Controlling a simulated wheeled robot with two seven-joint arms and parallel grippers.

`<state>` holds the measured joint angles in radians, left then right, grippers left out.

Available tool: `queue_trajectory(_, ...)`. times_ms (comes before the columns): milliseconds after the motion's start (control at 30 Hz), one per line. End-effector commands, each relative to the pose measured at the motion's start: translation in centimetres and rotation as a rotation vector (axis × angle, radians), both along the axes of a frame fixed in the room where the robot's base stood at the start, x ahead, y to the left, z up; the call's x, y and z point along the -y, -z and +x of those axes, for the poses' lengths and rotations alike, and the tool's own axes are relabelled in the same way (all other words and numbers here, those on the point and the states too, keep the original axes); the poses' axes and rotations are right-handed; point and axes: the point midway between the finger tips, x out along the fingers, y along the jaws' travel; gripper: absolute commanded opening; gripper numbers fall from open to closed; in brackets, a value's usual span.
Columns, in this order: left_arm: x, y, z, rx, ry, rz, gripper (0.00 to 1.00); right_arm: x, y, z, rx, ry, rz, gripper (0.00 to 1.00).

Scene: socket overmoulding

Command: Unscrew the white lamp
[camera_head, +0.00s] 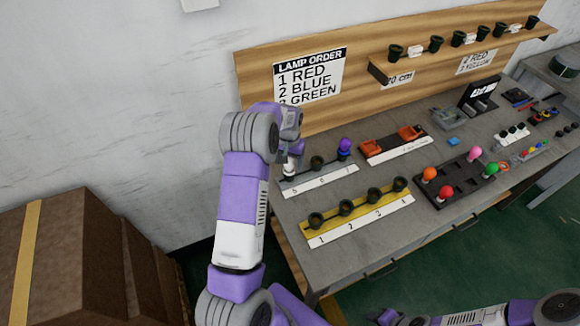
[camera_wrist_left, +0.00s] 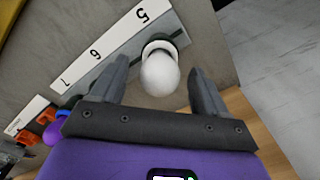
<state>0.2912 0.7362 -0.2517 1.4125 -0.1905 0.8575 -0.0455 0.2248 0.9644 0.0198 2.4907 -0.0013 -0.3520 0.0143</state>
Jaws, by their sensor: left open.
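The white lamp (camera_wrist_left: 160,76) is a round bulb seated in a dark socket beside the number 5 on the grey rail (camera_wrist_left: 105,48) in the left wrist view. My left gripper (camera_wrist_left: 158,66) is open, with one finger on either side of the bulb. Gaps show between the bulb and both fingers. In the head view my left gripper (camera_head: 291,150) is over the left end of the rail, and the arm hides most of the lamp.
A purple lamp (camera_head: 345,145) stands at the rail's right end. In front is a yellow rail (camera_head: 355,220) with dark sockets. To the right are an orange-topped fixture (camera_head: 393,145) and a black tray (camera_head: 436,204) with coloured lamps. A wooden backboard (camera_head: 262,88) rises behind.

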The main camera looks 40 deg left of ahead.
Motion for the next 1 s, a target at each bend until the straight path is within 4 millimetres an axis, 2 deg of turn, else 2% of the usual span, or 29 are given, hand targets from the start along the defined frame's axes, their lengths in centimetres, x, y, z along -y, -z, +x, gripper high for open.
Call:
queue_trajectory(100,-0.02,0.04,-0.02,0.0,0.15,-0.001,0.75,0.0,0.11,0.0,0.0,0.0,0.0,0.43)
queue_trajectory(233,-0.02,0.03,-0.02,0.0,0.25,-0.001,0.75,0.0,0.11,0.0,0.0,0.0,0.0,0.43)
queue_trajectory(600,0.01,0.01,0.03,0.0,0.263,0.0,0.75,0.0,0.09,0.0,0.0,0.0,0.0,0.43)
queue_trajectory(667,0.01,0.02,0.03,0.0,0.262,0.0,0.67,0.0,0.09,0.0,0.0,0.0,0.0,0.43)
queue_trajectory(900,0.01,0.02,0.03,0.0,0.261,0.0,0.3,0.0,0.09,0.0,0.0,0.0,0.0,0.43)
queue_trajectory(967,0.01,0.01,0.03,0.0,0.261,0.0,0.23,0.0,0.09,0.0,0.0,0.0,0.0,0.43)
queue_trajectory(1000,0.01,0.01,0.03,0.0,0.256,0.0,0.22,0.0,0.1,0.01,0.0,0.0,0.0,0.43)
